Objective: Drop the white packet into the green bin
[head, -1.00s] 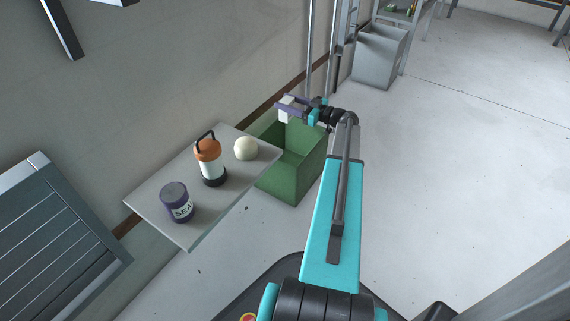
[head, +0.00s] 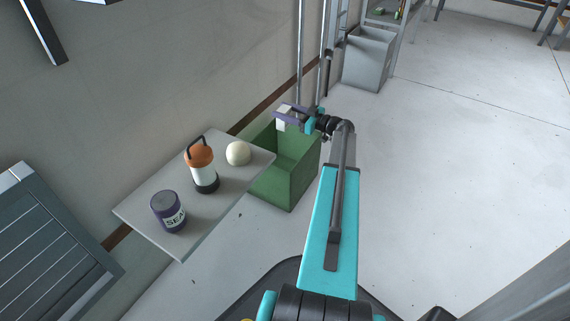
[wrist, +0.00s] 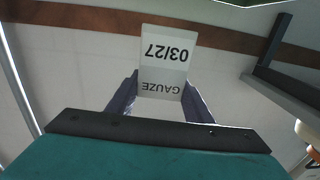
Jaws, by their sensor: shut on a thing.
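The white packet (head: 282,120) is held in my gripper (head: 285,112), above the back part of the green bin (head: 290,178). In the wrist view the packet (wrist: 165,55) shows upside-down print reading "GAUZE" and "03/27", and the purple fingers of my gripper (wrist: 158,92) are shut on its two sides. The green bin stands on the floor, open at the top, just right of a small grey shelf. Part of its rim and inside is hidden by the shelf and by my arm.
The grey shelf (head: 225,197) carries a dark "SEA" jar (head: 168,212), an orange and white lantern (head: 203,168) and a cream ball (head: 238,153). A grey bin (head: 368,60) stands at the back. Vertical pipes (head: 299,60) rise behind my gripper. The floor at right is clear.

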